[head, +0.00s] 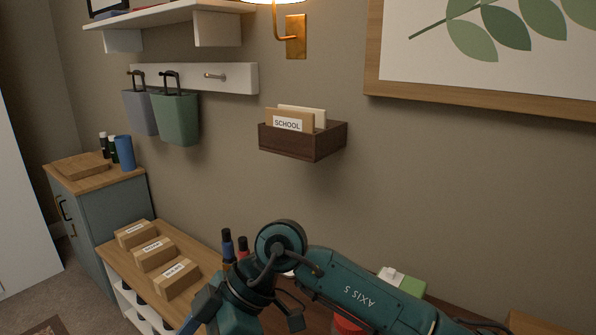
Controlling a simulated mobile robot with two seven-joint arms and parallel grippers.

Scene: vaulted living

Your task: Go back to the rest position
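My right arm reaches in from the lower right, bends at a round teal joint, and drops toward the bottom edge. Its wrist end, with the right gripper (208,305), is at the bottom of the head view, left of centre, in front of the wooden bench top. The fingers are partly hidden and cut off, so I cannot tell whether they are open or hold anything. My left gripper is not in view.
A dark wooden wall box (293,142) holds a SCHOOL card. Green (176,118) and grey bins hang from a white rail (240,78). Labelled cartons (155,253) sit on the bench (197,253). Blue and red-topped items and a green-white carton (402,281) stand near my arm.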

